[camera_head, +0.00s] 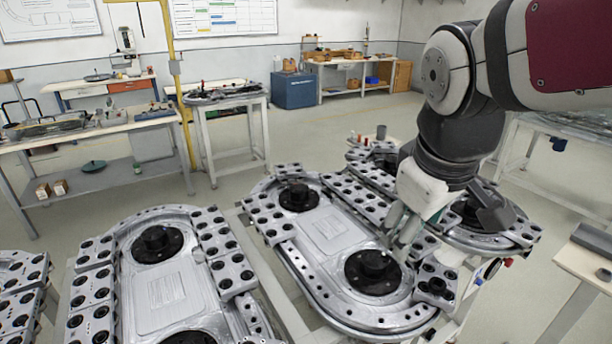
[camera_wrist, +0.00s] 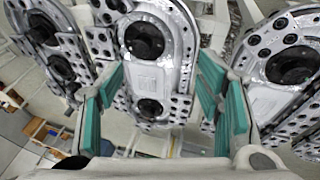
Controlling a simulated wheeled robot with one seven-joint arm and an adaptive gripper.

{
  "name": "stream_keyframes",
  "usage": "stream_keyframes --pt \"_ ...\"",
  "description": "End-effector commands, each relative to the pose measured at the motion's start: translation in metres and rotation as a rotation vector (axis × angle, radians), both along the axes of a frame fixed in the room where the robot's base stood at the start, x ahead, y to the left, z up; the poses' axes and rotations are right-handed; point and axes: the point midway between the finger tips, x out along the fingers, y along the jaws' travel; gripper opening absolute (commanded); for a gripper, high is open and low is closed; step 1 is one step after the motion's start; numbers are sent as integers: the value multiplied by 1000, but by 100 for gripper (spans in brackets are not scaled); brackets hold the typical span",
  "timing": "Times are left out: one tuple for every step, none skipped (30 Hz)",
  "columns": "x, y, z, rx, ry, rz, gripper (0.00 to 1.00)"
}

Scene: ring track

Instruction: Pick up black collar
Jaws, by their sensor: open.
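Several black round parts sit on the silver ring tracks, and I cannot tell for certain which one is the black collar. My gripper (camera_head: 400,228) is above the middle track, behind and above the near hub, pointing down. In the wrist view my gripper (camera_wrist: 162,100) shows teal pads spread wide with nothing between them. A track with black hubs (camera_wrist: 145,40) lies beyond the pads.
Another ring track (camera_head: 165,285) with bolted carriage blocks stands at left, and one more (camera_head: 485,230) at right behind my arm. A workbench (camera_head: 95,135) and a small table (camera_head: 225,105) stand behind. Grey floor is open between the tracks and the back benches.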

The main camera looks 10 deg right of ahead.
Motion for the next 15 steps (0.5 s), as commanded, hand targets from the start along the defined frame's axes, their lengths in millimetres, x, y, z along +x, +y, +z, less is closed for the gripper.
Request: stream_keyframes --pt "15 -13 -10 -34 56 46 60" --pt "22 -20 -15 -56 85 86 60" --pt "31 -30 -22 -78 126 138 60" --pt "38 -37 -27 -92 155 180 60" --pt "45 -45 -33 -104 185 222 60" --pt "54 -55 -41 -116 221 279 60" --pt "60 -63 -47 -122 249 322 60" --pt "66 -71 -54 -126 274 366 60" --pt "73 -82 -63 -126 305 424 60" --pt "79 -90 -70 -124 327 469 60" --pt "84 -99 -78 -122 346 515 60" --pt "90 -110 -88 -113 368 576 60" --pt "94 -119 -96 -107 383 623 60" --pt "98 -127 -104 -99 394 667 60" --pt "103 -139 -115 -88 406 727 60"
